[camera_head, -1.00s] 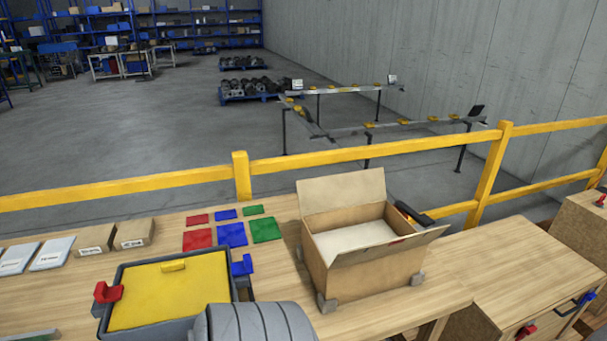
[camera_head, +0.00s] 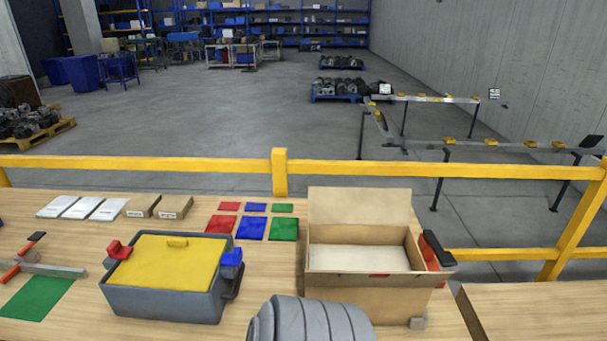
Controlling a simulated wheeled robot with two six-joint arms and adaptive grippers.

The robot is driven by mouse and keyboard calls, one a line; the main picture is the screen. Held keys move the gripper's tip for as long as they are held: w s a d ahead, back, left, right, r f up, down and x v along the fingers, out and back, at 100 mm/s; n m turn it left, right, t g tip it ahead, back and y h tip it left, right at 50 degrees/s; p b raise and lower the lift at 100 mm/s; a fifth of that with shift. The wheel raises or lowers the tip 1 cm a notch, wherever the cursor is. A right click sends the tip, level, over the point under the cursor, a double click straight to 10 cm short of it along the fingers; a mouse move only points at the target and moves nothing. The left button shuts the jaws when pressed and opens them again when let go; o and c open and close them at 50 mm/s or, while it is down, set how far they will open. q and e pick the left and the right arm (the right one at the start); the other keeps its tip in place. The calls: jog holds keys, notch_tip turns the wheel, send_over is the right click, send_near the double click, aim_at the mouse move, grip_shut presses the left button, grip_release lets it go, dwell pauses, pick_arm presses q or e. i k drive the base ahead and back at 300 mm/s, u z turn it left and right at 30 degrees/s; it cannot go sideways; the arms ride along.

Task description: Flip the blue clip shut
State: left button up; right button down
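A grey tub (camera_head: 165,305) with a yellow lid (camera_head: 175,262) stands on the table, left of the middle. The lid lies flat on it and has a small yellow handle on top. The blue clip (camera_head: 232,258) is at the tub's right rim, beside the lid edge and above a dark side handle. It sticks up a little, but I cannot tell clearly how far it is open. A red clip (camera_head: 118,250) sticks up at the left rim. Neither of my grippers is in view.
An open cardboard box (camera_head: 365,295) stands right of the tub. Red, blue (camera_head: 251,228) and green mats lie behind. A green mat (camera_head: 38,298) and a tool with red handles (camera_head: 20,266) lie at left. A yellow rail (camera_head: 120,163) runs behind the table.

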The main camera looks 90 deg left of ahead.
aim_at(234, 259)
jog(key=u, duration=3.3)
jog(key=i, duration=0.5)
jog(key=u, duration=1.25)
jog(key=k, duration=0.7)
